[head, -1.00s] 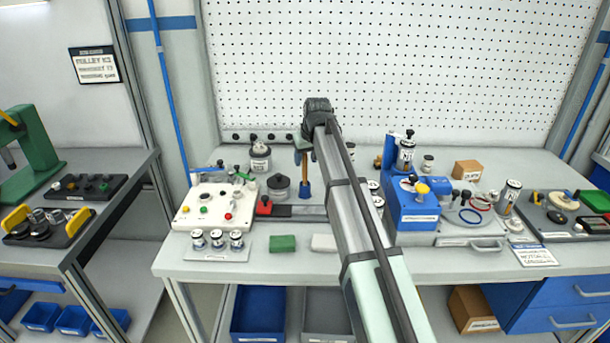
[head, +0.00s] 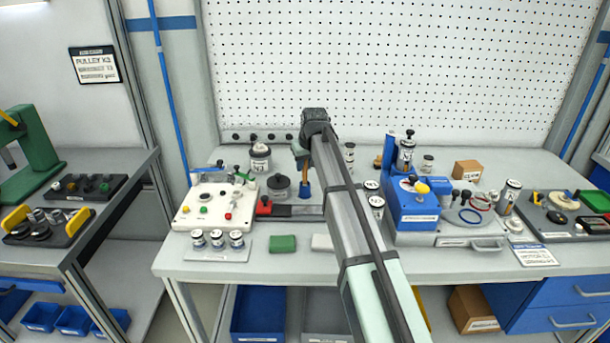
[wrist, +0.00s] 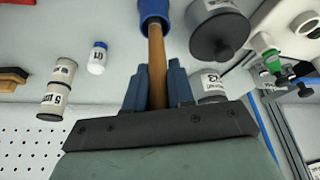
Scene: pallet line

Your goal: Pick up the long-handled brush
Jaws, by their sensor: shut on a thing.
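The long-handled brush has a wooden handle (wrist: 157,62) with a blue part (wrist: 153,12) at its far end in the wrist view. In the head view the handle (head: 303,170) and the blue part (head: 305,189) show below my gripper (head: 301,152), near the back middle of the bench. My gripper's two dark blue fingers (wrist: 158,88) are shut on the handle, one on each side. The handle's upper end is hidden by the gripper. Whether the blue part is the brush head or a holder, and whether it touches the bench, I cannot tell.
A dark-lidded grey pot (head: 278,187) stands close left of the brush. A white panel with knobs (head: 212,205) is further left, and a blue machine (head: 412,205) is to the right. A green block (head: 283,243) lies in front. Labelled cylinders (wrist: 58,88) are near the gripper.

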